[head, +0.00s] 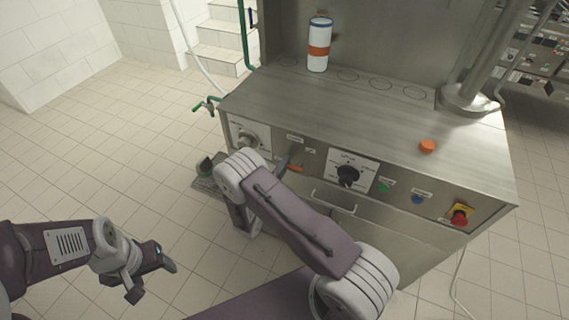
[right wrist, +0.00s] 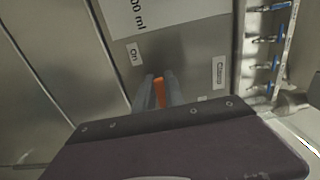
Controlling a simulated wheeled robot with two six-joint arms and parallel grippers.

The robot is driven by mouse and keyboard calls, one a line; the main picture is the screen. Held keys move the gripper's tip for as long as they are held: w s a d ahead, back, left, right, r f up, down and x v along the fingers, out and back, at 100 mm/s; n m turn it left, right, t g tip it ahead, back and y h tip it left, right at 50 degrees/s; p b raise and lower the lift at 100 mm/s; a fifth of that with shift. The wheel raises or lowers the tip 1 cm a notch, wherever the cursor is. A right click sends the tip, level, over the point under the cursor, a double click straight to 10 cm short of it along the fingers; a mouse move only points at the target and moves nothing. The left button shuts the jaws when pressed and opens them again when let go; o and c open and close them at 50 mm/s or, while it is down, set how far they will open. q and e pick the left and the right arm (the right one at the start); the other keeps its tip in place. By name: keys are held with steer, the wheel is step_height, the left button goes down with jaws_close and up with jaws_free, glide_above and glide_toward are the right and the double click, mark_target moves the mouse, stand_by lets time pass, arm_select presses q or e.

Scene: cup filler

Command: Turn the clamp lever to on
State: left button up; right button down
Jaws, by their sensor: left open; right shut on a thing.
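The clamp lever (head: 296,169) has an orange handle and sits on the machine's front panel, left of the black dial. My right gripper (head: 288,162) reaches the panel there, partly hidden behind my own arm. In the right wrist view the fingers are shut on the orange lever (right wrist: 160,91), with only part of it showing between them. An "On" label (right wrist: 134,53) is on the panel up and left of the fingers, and a "Clamp" label (right wrist: 219,73) is to their right. My left gripper (head: 153,285) is open and empty above the floor at lower left.
The black dial (head: 347,175), green button (head: 384,187), blue button (head: 417,199) and red emergency stop (head: 460,216) lie right along the panel. A white cup with an orange band (head: 319,45) stands on the steel worktop (head: 340,105). The floor at left is clear.

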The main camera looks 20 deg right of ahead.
steer(key=shift+f, duration=0.1)
stand_by(0.3)
steer(key=c, duration=1.4)
jaws_free()
steer(key=shift+c, duration=0.2)
steer(key=shift+a, duration=0.1)
steer(key=v, duration=0.9)
